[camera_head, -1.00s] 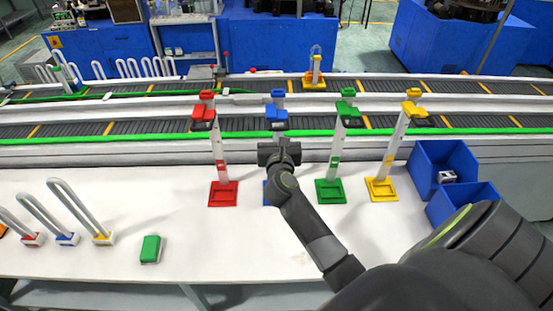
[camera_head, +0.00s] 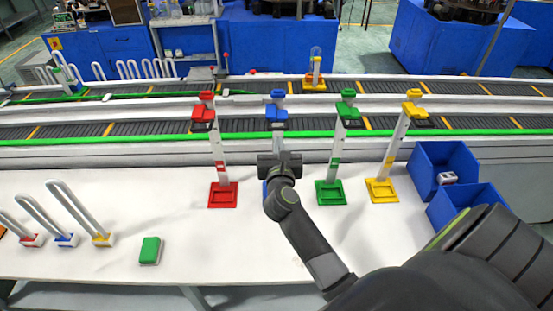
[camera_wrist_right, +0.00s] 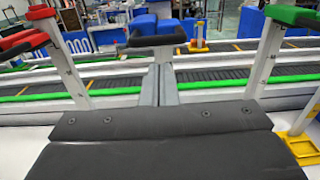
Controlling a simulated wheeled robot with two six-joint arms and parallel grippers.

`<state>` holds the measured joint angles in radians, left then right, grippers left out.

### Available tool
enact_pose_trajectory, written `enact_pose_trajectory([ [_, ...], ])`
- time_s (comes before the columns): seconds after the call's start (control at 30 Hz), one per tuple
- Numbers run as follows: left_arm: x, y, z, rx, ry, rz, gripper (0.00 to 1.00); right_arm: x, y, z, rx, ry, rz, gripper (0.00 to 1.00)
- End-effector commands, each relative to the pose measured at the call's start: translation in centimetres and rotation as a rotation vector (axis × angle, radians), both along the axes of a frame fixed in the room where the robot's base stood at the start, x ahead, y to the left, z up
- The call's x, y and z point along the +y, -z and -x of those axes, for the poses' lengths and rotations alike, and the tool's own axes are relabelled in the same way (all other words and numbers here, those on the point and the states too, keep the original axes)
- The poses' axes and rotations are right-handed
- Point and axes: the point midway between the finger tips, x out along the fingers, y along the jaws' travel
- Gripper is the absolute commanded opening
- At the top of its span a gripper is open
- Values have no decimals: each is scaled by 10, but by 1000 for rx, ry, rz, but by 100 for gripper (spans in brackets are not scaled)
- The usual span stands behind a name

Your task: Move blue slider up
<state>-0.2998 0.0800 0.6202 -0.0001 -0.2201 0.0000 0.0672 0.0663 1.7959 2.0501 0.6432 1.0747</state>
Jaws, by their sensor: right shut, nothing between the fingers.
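A blue stand is the second from left in a row of coloured stands. Its blue block (camera_head: 277,117), with a blue cap on top, sits at the upper end of the post, level with the blocks on the other stands. It also shows in the right wrist view (camera_wrist_right: 156,28), just beyond the fingers. My right gripper (camera_head: 281,140) is shut and empty in front of the blue post, below the block; its fingers (camera_wrist_right: 158,72) point at the post. I cannot tell whether they touch. The gripper hides the lower post and most of the blue base. My left gripper is not in view.
A red stand (camera_head: 222,193) is to the left; green (camera_head: 330,192) and yellow (camera_head: 382,190) stands are to the right. Blue bins (camera_head: 424,165) stand at the right. Looped tubes and a green block (camera_head: 150,250) are at the left. A conveyor runs behind.

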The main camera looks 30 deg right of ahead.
Motion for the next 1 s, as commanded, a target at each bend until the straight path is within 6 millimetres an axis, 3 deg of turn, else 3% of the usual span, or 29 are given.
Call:
enact_pose_trajectory([
  [0.6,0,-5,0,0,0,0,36,33,1,53,1,0,-2,0],
  [1.0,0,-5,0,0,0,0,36,38,0,62,1,0,1,0],
])
